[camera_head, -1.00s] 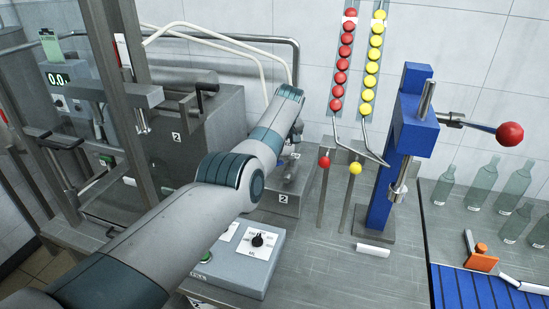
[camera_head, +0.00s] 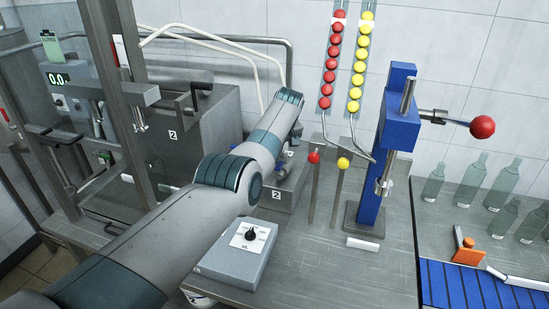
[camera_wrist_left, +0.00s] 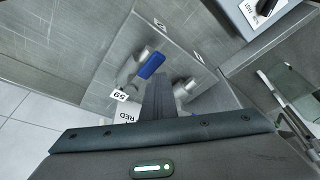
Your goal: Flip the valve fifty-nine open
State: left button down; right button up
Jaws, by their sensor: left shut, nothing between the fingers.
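In the left wrist view, a valve with a blue handle (camera_wrist_left: 151,66) sits on a short metal pipe stub on the side of a grey metal box. A white tag reading 59 (camera_wrist_left: 121,96) is beside it. My left gripper (camera_wrist_left: 158,82) is shut and empty, its fingertips close to the blue handle, just below it in the picture. I cannot tell whether they touch. In the head view, my left arm covers most of the valve area; a small bit of blue (camera_head: 289,154) shows beyond the wrist. My right gripper is in neither view.
A second pipe stub (camera_wrist_left: 186,88) is right of the fingers, and a tag reading RED (camera_wrist_left: 131,117) is partly hidden. A control box with a black knob (camera_head: 232,264) stands near my arm. A blue press (camera_head: 396,130) with a red-ball lever and glass bottles (camera_head: 472,180) are at right.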

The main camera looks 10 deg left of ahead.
pick_arm(q)
jog(key=shift+s+d+f, duration=0.15)
jog(key=shift+d+f, duration=0.05)
jog(key=shift+d, duration=0.2)
jog(key=shift+a, duration=0.15)
jog(key=shift+a+r+p, duration=0.15)
jog(key=shift+a+p, duration=0.25)
jog(key=shift+a, duration=0.05)
notch_tip(320, 180, up, 10)
jog(key=b, duration=0.3)
jog(key=shift+w+a+f, duration=0.15)
jog(key=shift+w+f, duration=0.05)
jog(key=shift+f, duration=0.05)
jog(key=shift+s+f, duration=0.1)
